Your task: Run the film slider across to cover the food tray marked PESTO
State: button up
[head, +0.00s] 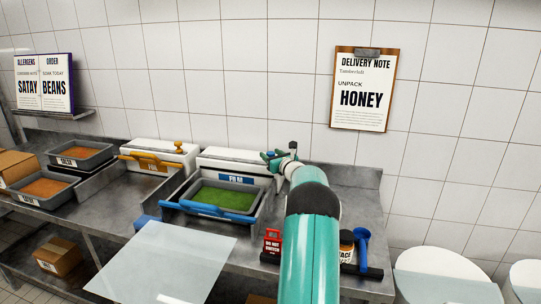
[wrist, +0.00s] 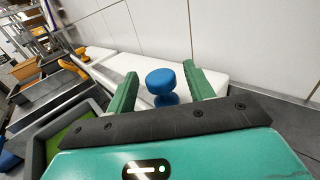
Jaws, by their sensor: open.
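A grey tray of green food (head: 222,198) sits in the counter; I cannot read a PESTO mark on it. Behind it is a long white film box (head: 232,162) with a blue label reading FILM. A blue bar (head: 205,211) lies along the tray's front. My gripper (head: 278,156) is at the right end of the white box. In the wrist view my gripper (wrist: 150,85) is open, with a blue knob (wrist: 161,80) between its green fingers. I cannot tell whether they touch it. The green food tray (wrist: 72,135) shows at the lower left there.
A second white box with an orange knob (head: 179,147) and orange bar stands to the left. Trays of orange food (head: 82,153) are further left. A red sign (head: 272,242), a jar (head: 346,246) and a blue tool (head: 363,245) stand near my arm. A tiled wall is behind.

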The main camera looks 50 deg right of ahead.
jog(key=shift+w+d, duration=0.25)
jog(key=shift+w, duration=0.25)
grip_shut()
jog(key=shift+w+a, duration=0.1)
jog(key=shift+w, duration=0.05)
